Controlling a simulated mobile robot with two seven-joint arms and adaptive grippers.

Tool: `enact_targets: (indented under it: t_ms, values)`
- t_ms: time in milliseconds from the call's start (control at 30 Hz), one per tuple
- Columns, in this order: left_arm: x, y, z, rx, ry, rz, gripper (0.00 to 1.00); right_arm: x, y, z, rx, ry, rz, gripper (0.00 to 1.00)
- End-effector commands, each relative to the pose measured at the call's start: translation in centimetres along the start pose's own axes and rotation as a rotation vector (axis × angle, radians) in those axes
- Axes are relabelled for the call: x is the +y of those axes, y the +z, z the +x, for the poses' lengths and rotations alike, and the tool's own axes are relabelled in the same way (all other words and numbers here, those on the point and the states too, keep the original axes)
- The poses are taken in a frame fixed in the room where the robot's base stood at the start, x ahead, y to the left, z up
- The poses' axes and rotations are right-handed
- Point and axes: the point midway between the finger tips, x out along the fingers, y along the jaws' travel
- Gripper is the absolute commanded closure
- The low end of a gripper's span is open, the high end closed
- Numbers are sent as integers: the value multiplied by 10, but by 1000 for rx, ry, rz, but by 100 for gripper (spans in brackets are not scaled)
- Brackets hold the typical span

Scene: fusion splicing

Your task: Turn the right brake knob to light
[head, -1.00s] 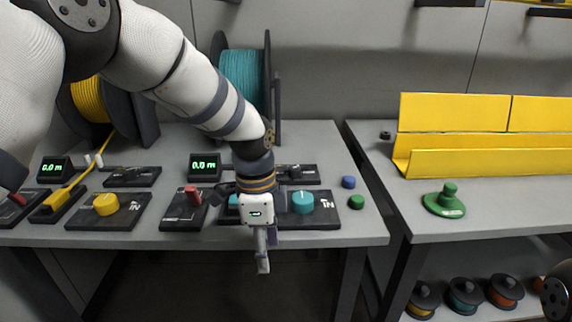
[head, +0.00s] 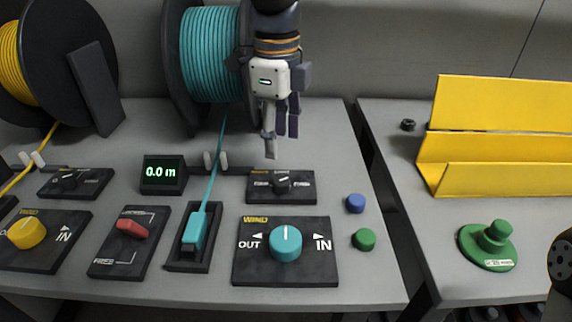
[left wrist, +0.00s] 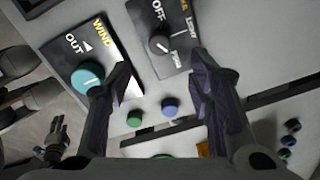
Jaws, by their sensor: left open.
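The right brake knob (head: 282,183) is a small black knob on a dark panel at the back right of the table. It also shows in the left wrist view (left wrist: 159,44), with OFF, LIGHT and FIRM printed around it; its pointer is near the FIRM side there. My left gripper (head: 281,146) points down above and behind this panel.
The teal wind knob (head: 286,244) sits on a larger panel in front. Blue (head: 355,203) and green (head: 364,239) buttons lie to the right. A teal cable (head: 214,170) runs left of the brake panel from the big spool (head: 210,55). A red switch (head: 132,228) is farther left.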

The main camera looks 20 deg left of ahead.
Motion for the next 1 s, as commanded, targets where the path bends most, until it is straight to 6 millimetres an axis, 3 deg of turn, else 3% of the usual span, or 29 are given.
enact_targets:
  t_ms: [100,333,500,733,933,1000]
  values:
    - [1,0,36,-1,9,0,52,0,1,3,-8,0,0,60]
    - [1,0,86,0,6,0,52,0,2,7,-15,1,-1,60]
    - [1,0,99,0,2,0,52,0,3,8,-17,1,-1,60]
    - [0,0,99,0,1,0,52,0,3,7,-16,1,-1,60]
    - [0,0,99,0,1,-1,95,0,3,7,-16,1,-1,60]
    - [0,0,99,0,1,-1,100,0,3,7,-16,1,-1,60]
